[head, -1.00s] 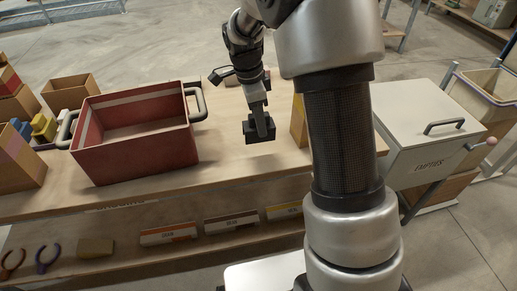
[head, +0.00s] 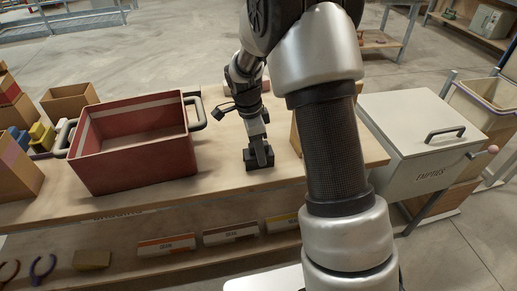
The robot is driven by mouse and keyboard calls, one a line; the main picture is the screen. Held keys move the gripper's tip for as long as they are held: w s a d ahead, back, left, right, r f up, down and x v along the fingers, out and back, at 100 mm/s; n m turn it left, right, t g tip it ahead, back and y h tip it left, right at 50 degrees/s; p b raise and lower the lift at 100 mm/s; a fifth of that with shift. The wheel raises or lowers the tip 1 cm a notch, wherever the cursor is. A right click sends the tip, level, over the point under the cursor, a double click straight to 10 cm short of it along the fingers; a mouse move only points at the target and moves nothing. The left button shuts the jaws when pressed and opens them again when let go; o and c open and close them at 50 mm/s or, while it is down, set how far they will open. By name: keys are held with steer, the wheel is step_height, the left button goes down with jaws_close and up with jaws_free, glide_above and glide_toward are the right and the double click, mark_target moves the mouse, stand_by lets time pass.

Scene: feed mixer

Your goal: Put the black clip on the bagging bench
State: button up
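My gripper (head: 260,152) points down over the wooden bench (head: 225,178), right of the red bin. A small black block-like thing, which I take for the black clip (head: 252,164), shows at its fingertips, on both sides of the grey finger. The gripper looks shut on it. The clip is at or just above the bench top; I cannot tell whether it touches. The far finger is hidden.
A red bin (head: 135,165) with grey handles stands left of my gripper. A cardboard box (head: 296,135) is close on the right, partly behind my arm. A white lidded box (head: 415,140) stands further right. Bare bench top lies between bin and box.

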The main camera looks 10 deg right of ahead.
steer(key=shift+o, duration=0.9)
steer(key=shift+r, duration=0.1)
steer(key=shift+r, duration=0.25)
steer(key=r, duration=0.3)
steer(key=a+r+p, duration=0.1)
steer(key=r, duration=0.3)
steer(key=r+p, duration=0.1)
steer(key=r, duration=0.2)
steer(key=shift+a+r, duration=0.25)
steer(key=shift+a, duration=0.05)
steer(key=s+d+r+n+t+y, duration=0.1)
steer(key=s+r+n+t, duration=0.1)
steer(key=s+r+n, duration=0.7)
steer(key=s+r+n+t, duration=0.1)
steer(key=s+n, duration=0.3)
steer(key=s, duration=0.4)
steer(key=s+r+n+t, duration=0.2)
steer(key=s+r+n, duration=0.2)
steer(key=s, duration=0.4)
steer(key=shift+d+n+t+y, duration=0.3)
steer(key=shift+n+y, duration=0.1)
steer(key=shift+n, duration=0.1)
